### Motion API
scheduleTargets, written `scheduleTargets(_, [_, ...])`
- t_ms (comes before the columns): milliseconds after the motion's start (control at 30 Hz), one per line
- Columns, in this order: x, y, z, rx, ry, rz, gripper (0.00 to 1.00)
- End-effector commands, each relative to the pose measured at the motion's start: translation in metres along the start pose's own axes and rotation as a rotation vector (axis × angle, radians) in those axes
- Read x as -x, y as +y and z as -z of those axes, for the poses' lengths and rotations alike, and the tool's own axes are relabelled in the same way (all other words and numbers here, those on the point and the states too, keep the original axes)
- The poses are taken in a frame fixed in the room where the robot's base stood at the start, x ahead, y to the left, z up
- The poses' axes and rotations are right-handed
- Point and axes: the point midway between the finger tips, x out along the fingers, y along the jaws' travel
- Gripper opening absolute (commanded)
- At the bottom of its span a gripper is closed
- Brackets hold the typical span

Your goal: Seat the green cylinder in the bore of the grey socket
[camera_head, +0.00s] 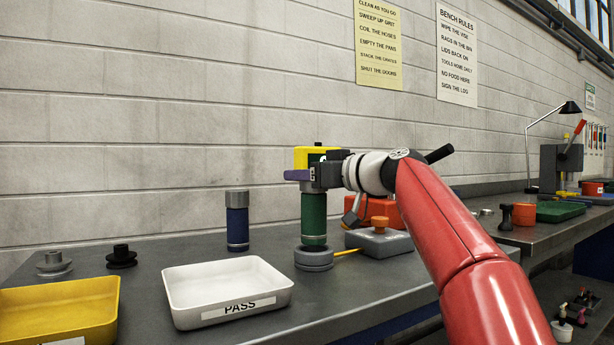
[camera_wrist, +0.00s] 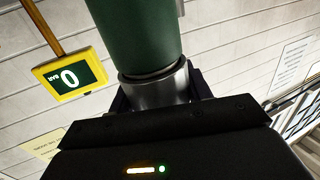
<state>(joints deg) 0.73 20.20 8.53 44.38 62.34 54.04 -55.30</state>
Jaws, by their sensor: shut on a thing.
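The green cylinder (camera_head: 314,216) stands upright under my gripper (camera_head: 312,180) in the head view. My gripper is shut on its grey top end; the wrist view shows the green body (camera_wrist: 138,38) and the grey end (camera_wrist: 155,90) between the jaws. The grey socket (camera_head: 313,261) sits on the bench directly below the cylinder. The cylinder's lower end meets the socket's top in the picture, with its lower band still showing. I cannot tell whether it touches or has entered the bore, which is hidden.
A yellow gauge (camera_wrist: 69,77) reads 0 BAR. A blue cylinder (camera_head: 237,224) stands left, behind the white PASS tray (camera_head: 195,319). A yellow tray (camera_head: 70,318) and two knobbed discs are farther left. A grey box (camera_head: 392,243) with an orange knob stands close right of the socket.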

Motion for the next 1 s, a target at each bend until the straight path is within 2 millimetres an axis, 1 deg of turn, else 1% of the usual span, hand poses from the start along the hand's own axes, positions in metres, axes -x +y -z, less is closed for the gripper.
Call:
scheduleTargets(167, [0.001,-0.001,0.000,0.002,0.003,-0.001,0.00])
scheduleTargets(1000, [0.000,0.000,-0.019,0.002,0.003,-0.001,0.00])
